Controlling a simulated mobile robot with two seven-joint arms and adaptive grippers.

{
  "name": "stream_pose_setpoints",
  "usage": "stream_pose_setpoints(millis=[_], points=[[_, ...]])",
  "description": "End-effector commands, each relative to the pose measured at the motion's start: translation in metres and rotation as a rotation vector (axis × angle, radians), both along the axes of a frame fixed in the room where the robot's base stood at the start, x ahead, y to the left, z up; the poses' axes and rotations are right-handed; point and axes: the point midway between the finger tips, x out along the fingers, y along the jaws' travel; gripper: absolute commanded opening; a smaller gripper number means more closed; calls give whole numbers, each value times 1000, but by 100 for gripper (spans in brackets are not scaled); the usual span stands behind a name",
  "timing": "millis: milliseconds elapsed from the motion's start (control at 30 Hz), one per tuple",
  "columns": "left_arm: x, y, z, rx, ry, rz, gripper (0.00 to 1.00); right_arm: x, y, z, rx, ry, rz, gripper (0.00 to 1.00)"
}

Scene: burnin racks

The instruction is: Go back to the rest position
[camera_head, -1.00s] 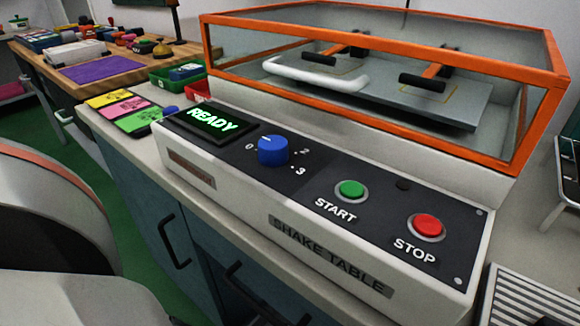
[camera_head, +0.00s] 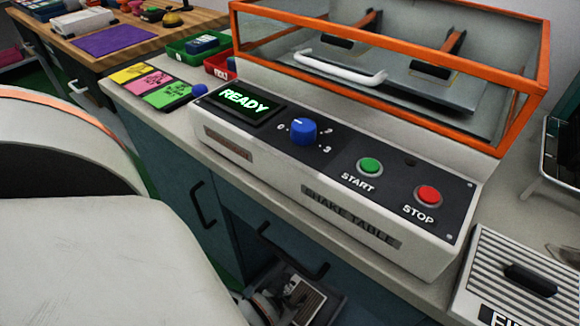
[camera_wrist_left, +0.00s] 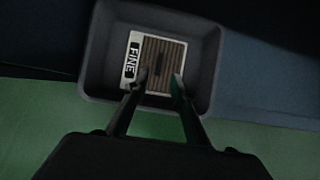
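My left arm enters the head view from the left. My left gripper (camera_head: 272,300) is low at the bottom edge, in front of the cabinet and partly cut off. In the left wrist view its two fingers (camera_wrist_left: 162,78) are apart with nothing held between them. They point at a dark tray (camera_wrist_left: 92,60) with a striped plate (camera_wrist_left: 165,60) labelled FINE inside. This plate also shows in the head view (camera_head: 308,296), beside the gripper. Whether the fingertips touch the plate cannot be told. My right gripper is not in view.
The shake table (camera_head: 330,165) stands on the counter, its display reading READY, with blue knob (camera_head: 303,131), START button (camera_head: 369,167) and STOP button (camera_head: 428,196). Another striped plate (camera_head: 515,275) lies at right. Cabinet handles (camera_head: 293,252) stick out near my gripper.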

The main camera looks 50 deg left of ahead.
Motion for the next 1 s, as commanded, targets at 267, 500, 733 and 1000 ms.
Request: stream_pose_setpoints(millis=[267, 500, 733, 1000], points=[[-8, -2, 12, 0, 2, 0, 25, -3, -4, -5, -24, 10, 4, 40], [-9, -2, 11, 0, 4, 1, 25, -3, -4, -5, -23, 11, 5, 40], [-9, -2, 11, -1, 3, 0, 25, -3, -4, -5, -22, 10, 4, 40], [36, -12, 38, -110, -82, 55, 25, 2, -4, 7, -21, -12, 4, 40]])
